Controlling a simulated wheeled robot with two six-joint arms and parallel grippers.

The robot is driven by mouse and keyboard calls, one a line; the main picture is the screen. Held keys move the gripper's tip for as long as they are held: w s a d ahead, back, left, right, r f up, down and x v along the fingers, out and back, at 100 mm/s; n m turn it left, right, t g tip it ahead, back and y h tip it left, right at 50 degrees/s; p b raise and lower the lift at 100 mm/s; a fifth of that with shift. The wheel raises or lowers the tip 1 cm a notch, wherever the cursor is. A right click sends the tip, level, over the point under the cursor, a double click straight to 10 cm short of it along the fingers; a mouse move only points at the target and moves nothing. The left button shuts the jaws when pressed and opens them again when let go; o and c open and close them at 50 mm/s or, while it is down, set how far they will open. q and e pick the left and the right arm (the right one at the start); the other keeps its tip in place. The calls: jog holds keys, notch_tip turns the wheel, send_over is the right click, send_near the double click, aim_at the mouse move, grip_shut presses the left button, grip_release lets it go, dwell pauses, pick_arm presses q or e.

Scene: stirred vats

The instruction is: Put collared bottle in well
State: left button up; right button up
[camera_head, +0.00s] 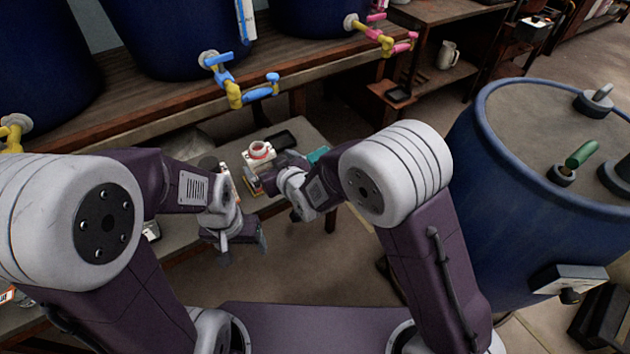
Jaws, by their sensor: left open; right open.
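A white bottle-like item with a red ring around its opening (259,150) stands upright on the low bench (306,130). It may be the collared bottle. Just below it in the picture is a small item with a yellowish edge (252,186), partly hidden by my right gripper; I cannot tell whether it is the well. My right gripper (263,183) is open beside these items; its fingertips are hard to make out, and I cannot tell whether it touches anything. My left gripper (243,248) is open and empty, pointing down in front of the bench edge.
A large blue vat (500,200) with a green-handled fitting (581,154) on its lid stands at the right. More vats with blue (236,88) and pink taps (384,38) sit on the wooden shelf behind. A dark flat item (280,140) and a teal item (318,155) lie on the bench.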

jog(key=s+d+f+m+g+h, duration=0.1)
jog(key=d+f+m+g+h, duration=0.15)
jog(key=d, duration=0.95)
jog(key=s+d+f+m+g+h, duration=0.2)
jog(key=s+d+m+g+h, duration=0.2)
jog(key=s+d, duration=1.5)
jog(key=s+g, duration=0.1)
jog(key=g, duration=0.2)
jog(key=shift+d+f, duration=0.3)
jog(key=shift+f, duration=0.1)
jog(key=shift+w+m+h, duration=0.1)
jog(key=shift+m+h, duration=0.15)
notch_tip(320, 180, up, 34)
jog(key=p, duration=3.4)
jog(key=shift+r, duration=0.2)
jog(key=shift+p, duration=0.3)
